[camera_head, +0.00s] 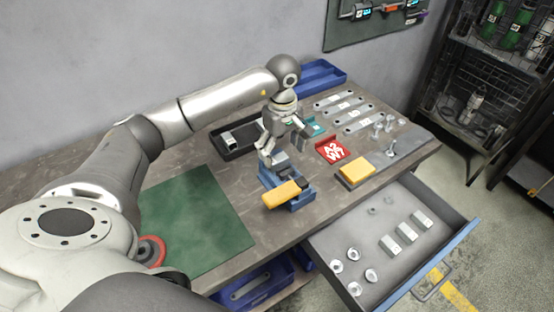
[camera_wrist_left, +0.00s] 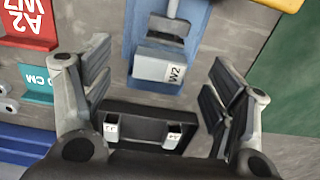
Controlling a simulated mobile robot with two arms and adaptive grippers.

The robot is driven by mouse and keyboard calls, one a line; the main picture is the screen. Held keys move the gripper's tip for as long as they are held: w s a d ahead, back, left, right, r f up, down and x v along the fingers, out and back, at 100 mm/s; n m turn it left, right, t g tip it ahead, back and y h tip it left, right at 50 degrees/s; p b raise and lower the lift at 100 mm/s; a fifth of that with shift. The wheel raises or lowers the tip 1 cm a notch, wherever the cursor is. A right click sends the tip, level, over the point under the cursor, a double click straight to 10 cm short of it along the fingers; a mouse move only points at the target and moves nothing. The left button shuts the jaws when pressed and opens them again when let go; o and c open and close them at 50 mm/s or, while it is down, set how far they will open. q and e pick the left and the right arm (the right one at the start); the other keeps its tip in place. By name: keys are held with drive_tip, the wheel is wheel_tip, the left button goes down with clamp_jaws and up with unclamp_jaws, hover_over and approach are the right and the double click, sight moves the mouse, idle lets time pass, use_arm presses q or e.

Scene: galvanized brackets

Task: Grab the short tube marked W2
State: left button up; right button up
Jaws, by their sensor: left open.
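The short tube marked W2 (camera_wrist_left: 160,64) is a grey block-like piece with a white label. In the left wrist view it sits at the top middle on a blue fixture (camera_wrist_left: 145,22). The blue fixture also shows in the head view (camera_head: 300,203), with a yellow piece (camera_head: 281,195) over its front. My left gripper (camera_head: 284,146) hangs above the back of this fixture, pointing down. In the left wrist view its fingers (camera_wrist_left: 160,98) are spread wide and empty, with the tube ahead between their lines. My right gripper is not in view.
A black tray (camera_head: 232,153) holding small labelled tubes lies behind the fixture. A red A2 W7 block (camera_head: 331,150), a yellow block (camera_head: 355,172) and several flat brackets (camera_head: 345,107) lie to the right. An open drawer (camera_head: 370,215) juts out in front. The green mat (camera_head: 200,225) is mostly clear.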

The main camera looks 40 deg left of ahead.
sight(280, 161)
use_arm(q)
drive_tip(key=f+p, duration=0.1)
drive_tip(key=f, duration=0.2)
drive_tip(key=shift+s+a+f, duration=0.1)
drive_tip(key=shift+a+f, duration=0.1)
drive_tip(key=shift+f, duration=0.45)
drive_tip(key=c, duration=1.1)
drive_tip(key=shift+c, duration=0.2)
drive_tip(key=shift+r, duration=0.1)
